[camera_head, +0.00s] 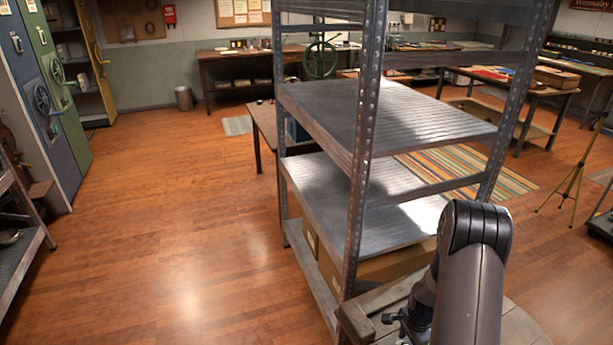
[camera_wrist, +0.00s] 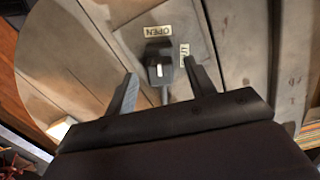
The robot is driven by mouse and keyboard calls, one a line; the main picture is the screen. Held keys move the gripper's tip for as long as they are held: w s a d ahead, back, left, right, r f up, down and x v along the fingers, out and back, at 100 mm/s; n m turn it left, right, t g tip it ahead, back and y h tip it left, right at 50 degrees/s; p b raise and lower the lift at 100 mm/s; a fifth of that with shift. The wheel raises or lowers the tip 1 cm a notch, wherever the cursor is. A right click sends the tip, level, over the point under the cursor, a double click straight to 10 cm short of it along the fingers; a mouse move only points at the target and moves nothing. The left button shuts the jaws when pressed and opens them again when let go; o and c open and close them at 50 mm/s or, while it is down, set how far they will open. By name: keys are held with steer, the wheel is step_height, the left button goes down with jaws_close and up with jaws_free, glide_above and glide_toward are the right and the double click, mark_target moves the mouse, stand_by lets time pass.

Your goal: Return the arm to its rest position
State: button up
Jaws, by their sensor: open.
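My gripper (camera_wrist: 159,68) is open, with its two dark fingers apart and nothing held between them. Beyond and between the fingertips, a black lever or switch (camera_wrist: 158,48) sits on a grey wooden surface (camera_wrist: 75,50). I cannot tell whether the fingers touch the lever. In the head view my grey and black arm rises at the lower right, and its end is mostly hidden.
A tall metal shelf unit (camera_head: 368,150) stands close in front of my arm, its visible upper shelves bare. A wooden top (camera_head: 365,322) lies below my arm. Cardboard boxes (camera_head: 385,268) sit low in the shelf. Open wooden floor (camera_head: 190,200) lies to the left.

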steer(key=shift+r+b, duration=0.35)
steer(key=shift+b, duration=0.05)
steer(key=shift+r, duration=0.65)
steer(key=shift+a, duration=0.1)
